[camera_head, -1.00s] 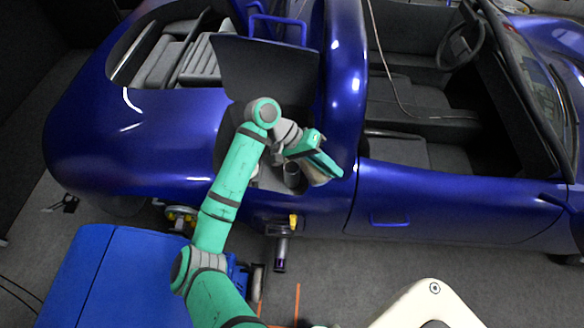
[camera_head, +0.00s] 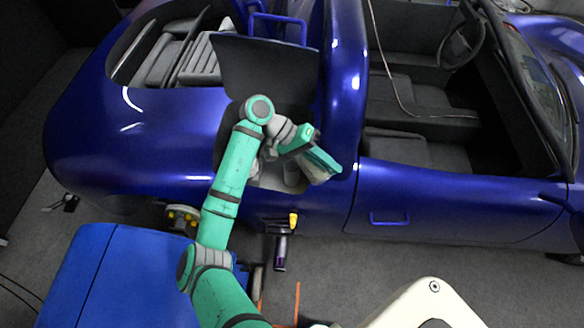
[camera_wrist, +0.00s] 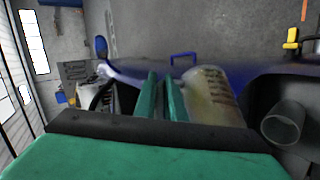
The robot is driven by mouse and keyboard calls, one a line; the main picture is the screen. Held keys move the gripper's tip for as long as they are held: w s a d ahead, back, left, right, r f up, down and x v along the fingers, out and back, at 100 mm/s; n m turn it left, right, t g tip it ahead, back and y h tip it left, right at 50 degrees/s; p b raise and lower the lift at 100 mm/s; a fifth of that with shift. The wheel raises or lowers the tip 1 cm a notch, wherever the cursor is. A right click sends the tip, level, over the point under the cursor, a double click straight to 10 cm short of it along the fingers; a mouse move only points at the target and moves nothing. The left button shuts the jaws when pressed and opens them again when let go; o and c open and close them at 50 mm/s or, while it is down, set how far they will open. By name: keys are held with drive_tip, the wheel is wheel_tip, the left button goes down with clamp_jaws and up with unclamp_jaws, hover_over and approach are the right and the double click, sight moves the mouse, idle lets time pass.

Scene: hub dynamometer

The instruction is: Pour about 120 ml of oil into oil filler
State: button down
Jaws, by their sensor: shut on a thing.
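My gripper (camera_wrist: 163,100) is shut on a pale, translucent container (camera_wrist: 213,94) with dark markings and a yellowish tint. In the head view, my gripper (camera_head: 322,160) is over the open bay in the blue car's side, with part of the container (camera_head: 318,175) showing beneath it. A grey, open-mouthed cylinder (camera_head: 291,175), which looks like the oil filler, stands in the bay just left of the container. It also shows at the right of the wrist view (camera_wrist: 283,123), apart from the container. The container's mouth, its exact tilt and any flowing oil cannot be made out.
The blue car body (camera_head: 420,205) surrounds the bay. A raised dark panel (camera_head: 265,75) stands behind my arm. A blue cabinet (camera_head: 120,275) is at lower left and a pale machine (camera_head: 425,305) at lower right.

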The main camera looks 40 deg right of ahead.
drive_tip(key=shift+w+r+g+p, duration=0.45)
drive_tip(key=shift+r+g+p, duration=0.25)
drive_tip(key=shift+r+g, duration=0.15)
idle(0.4)
drive_tip(key=shift+w+a+r+n+g+h+p, duration=0.15)
drive_tip(key=shift+w+n+g+h+p, duration=0.25)
drive_tip(key=shift+w+g+h+p, duration=0.35)
idle(1.2)
drive_tip(key=shift+w+a+r+g+p, duration=0.1)
drive_tip(key=shift+w+r+g+p, duration=0.2)
drive_tip(key=shift+r+p, duration=0.15)
idle(0.3)
drive_tip(key=shift+w+a, duration=0.1)
drive_tip(key=shift+r, duration=0.1)
drive_tip(key=shift+w+r+g+p, duration=0.15)
drive_tip(key=shift+g+p, duration=0.2)
drive_tip(key=shift+g, duration=0.05)
drive_tip(key=shift+w+n, duration=0.15)
drive_tip(key=shift+n, duration=0.15)
